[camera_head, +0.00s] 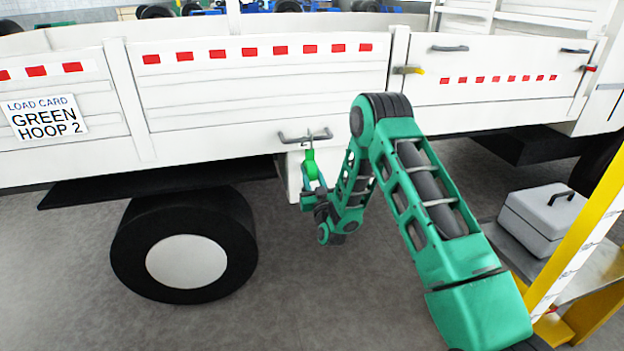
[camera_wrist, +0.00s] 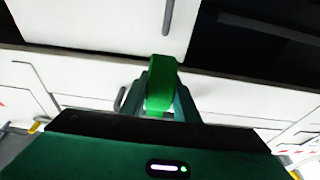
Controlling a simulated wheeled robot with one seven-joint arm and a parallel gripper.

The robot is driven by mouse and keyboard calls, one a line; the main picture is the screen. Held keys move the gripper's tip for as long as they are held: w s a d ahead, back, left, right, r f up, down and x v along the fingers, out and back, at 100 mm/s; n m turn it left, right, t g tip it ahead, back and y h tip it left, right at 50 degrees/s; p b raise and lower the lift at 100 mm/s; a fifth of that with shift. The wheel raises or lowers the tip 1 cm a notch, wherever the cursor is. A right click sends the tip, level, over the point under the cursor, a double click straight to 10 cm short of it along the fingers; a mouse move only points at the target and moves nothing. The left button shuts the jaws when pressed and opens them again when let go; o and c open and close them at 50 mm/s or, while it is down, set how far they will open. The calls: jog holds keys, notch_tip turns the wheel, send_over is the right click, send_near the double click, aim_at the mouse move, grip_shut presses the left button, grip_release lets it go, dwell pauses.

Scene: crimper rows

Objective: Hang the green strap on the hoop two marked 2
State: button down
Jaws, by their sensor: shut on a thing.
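The green strap (camera_head: 311,165) stands upright in my gripper (camera_head: 313,188), its top end close under a grey hoop (camera_head: 292,139) on the truck's white side. I cannot tell whether the strap's top is on the hoop or only in front of it. No number can be read at this hoop. In the wrist view the green strap (camera_wrist: 161,80) rises between the fingers of my gripper (camera_wrist: 163,108), which are shut on it. A load card (camera_head: 44,118) at the left reads "GREEN HOOP 2".
The white truck side (camera_head: 220,110) spans the view above a black wheel (camera_head: 185,245). A grey box (camera_head: 540,215) sits on a shelf beside a yellow post (camera_head: 580,240) at the right. Grey floor (camera_head: 300,300) is clear below my gripper.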

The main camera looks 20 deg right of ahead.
jog(key=shift+f+x, duration=0.1)
jog(key=shift+x, duration=0.6)
jog(key=shift+f+x, duration=0.15)
jog(key=shift+x, duration=0.6)
jog(key=shift+f, duration=1.4)
jog(key=c, duration=1.3)
grip_release()
jog(key=shift+f, duration=0.1)
jog(key=shift+s, duration=0.1)
